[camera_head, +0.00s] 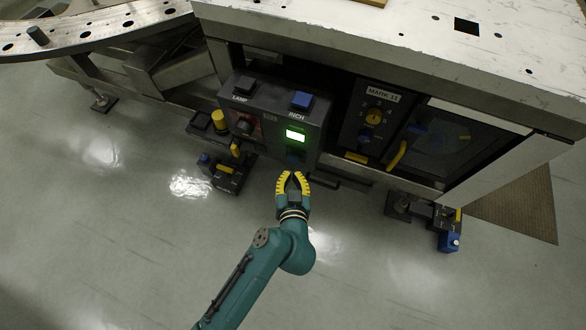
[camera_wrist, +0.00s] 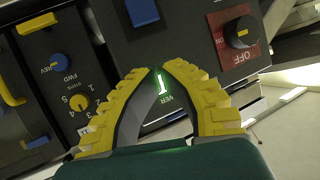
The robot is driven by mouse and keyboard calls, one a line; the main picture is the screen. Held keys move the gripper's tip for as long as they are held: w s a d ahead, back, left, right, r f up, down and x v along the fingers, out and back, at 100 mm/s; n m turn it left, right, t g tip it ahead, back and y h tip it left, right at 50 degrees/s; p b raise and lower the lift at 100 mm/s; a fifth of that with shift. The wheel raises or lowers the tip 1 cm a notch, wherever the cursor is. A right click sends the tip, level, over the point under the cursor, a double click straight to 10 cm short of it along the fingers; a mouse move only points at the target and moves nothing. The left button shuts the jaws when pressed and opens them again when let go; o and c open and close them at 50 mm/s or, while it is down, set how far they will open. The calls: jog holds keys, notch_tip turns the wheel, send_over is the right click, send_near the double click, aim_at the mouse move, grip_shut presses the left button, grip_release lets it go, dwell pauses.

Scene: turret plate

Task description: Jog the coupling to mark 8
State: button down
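My gripper (camera_head: 291,175) is in front of and below a dark control box (camera_head: 262,118). Its two yellow-edged fingers, also in the wrist view (camera_wrist: 163,66), are slightly apart with nothing between them. A green-lit display (camera_head: 296,135) on the box shows partly between the fingertips in the wrist view (camera_wrist: 161,85). A blue button (camera_head: 301,100) sits above the INCH label. The panel at right has a yellow-centred numbered dial (camera_head: 374,117); the wrist view also shows its blue REV/FWD knob (camera_wrist: 59,61). A label (camera_head: 384,92) reads MARK with a number, perhaps 11. I cannot identify the coupling.
A LAMP button (camera_head: 243,85) and a rotary OFF/ON switch (camera_wrist: 241,32) on a red plate are on the box. A yellow handle (camera_head: 397,155) projects at right. The worn white table (camera_head: 420,35) overhangs the panels. A curved holed plate (camera_head: 90,32) is at upper left.

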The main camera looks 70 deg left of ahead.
aim_at(294, 159)
jog(key=s+a+f+g+b, duration=0.1)
jog(key=s+f, duration=0.4)
jog(key=f, duration=0.5)
jog(key=shift+n+g+b, duration=0.4)
jog(key=shift+g+b, duration=0.1)
jog(key=shift+b, duration=0.65)
jog(key=shift+s+a, duration=0.1)
jog(key=w+a+b, duration=0.3)
jog(key=w+a, duration=0.3)
jog(key=shift+a, duration=0.25)
jog(key=shift+a, duration=0.1)
jog(key=shift+w+a, duration=0.2)
jog(key=shift+w, duration=0.1)
